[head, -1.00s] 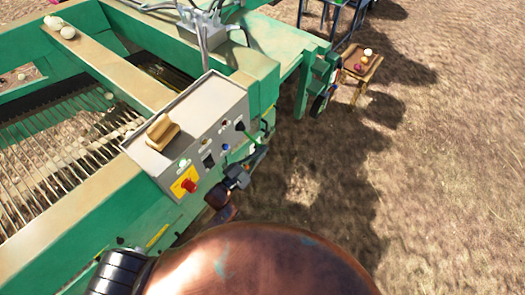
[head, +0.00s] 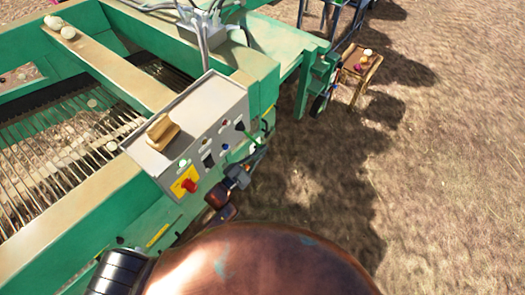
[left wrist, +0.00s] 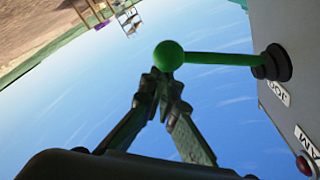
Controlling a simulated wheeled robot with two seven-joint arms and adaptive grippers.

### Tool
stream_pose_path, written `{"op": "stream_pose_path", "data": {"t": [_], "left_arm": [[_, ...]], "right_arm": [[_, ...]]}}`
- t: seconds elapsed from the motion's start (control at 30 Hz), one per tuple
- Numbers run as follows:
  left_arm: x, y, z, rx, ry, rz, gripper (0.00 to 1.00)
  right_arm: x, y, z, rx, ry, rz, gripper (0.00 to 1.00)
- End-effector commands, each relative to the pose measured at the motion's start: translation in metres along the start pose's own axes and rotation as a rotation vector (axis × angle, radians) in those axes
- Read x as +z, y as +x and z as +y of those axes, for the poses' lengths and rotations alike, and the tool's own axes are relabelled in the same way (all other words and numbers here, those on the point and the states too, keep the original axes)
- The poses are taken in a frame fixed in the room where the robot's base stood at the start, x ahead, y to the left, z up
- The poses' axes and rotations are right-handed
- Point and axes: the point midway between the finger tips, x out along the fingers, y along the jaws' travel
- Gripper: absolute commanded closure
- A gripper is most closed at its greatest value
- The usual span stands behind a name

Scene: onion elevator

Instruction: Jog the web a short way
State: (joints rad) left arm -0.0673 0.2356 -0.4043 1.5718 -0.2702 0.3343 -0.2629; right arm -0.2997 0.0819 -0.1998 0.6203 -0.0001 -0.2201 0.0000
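The web (head: 60,140), a bed of metal rods with soil and a few onions on it, runs inside the green machine frame at left in the head view. The grey control box (head: 205,115) stands on the frame's near edge. A green lever with a ball knob (left wrist: 169,56) sticks out from the box beside a label that seems to read JOG; its stem also shows in the head view (head: 241,155). My left gripper (left wrist: 160,78) is shut, its tips together right at the knob; contact is hard to tell. It shows small in the head view (head: 248,166). My right gripper is out of view.
A red knob on a yellow plate (head: 188,186) and several switches share the box face with the lever. A tan block (head: 162,132) lies on the box top. A small wooden stool (head: 362,62) with onions stands at the upper right. The bare field at right is clear.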

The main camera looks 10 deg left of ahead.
Motion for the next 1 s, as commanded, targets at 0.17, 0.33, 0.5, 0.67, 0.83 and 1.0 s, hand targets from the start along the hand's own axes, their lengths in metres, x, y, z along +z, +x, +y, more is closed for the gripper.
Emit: {"op": "stream_pose_path", "data": {"t": [0.17, 0.33, 0.5, 0.67, 0.83, 1.0], "left_arm": [[0.009, -0.004, 0.002, 0.005, -0.002, -0.023, 1.0], [-0.011, 0.003, -0.001, 0.004, -0.002, -0.017, 1.0], [-0.041, 0.011, -0.002, 0.004, 0.0, -0.008, 1.0], [-0.035, -0.032, 0.002, 0.006, 0.001, -0.008, 1.0], [-0.037, -0.062, 0.001, 0.005, 0.002, -0.003, 1.0], [-0.039, -0.08, 0.001, 0.004, 0.002, 0.0, 1.0]], "right_arm": [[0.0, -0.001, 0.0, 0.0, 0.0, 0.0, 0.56], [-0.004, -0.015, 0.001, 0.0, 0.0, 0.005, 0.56], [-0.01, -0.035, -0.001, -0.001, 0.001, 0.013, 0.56], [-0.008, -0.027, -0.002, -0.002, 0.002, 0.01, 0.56], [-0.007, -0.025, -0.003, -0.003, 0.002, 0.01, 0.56], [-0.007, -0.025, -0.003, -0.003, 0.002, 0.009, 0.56]]}}
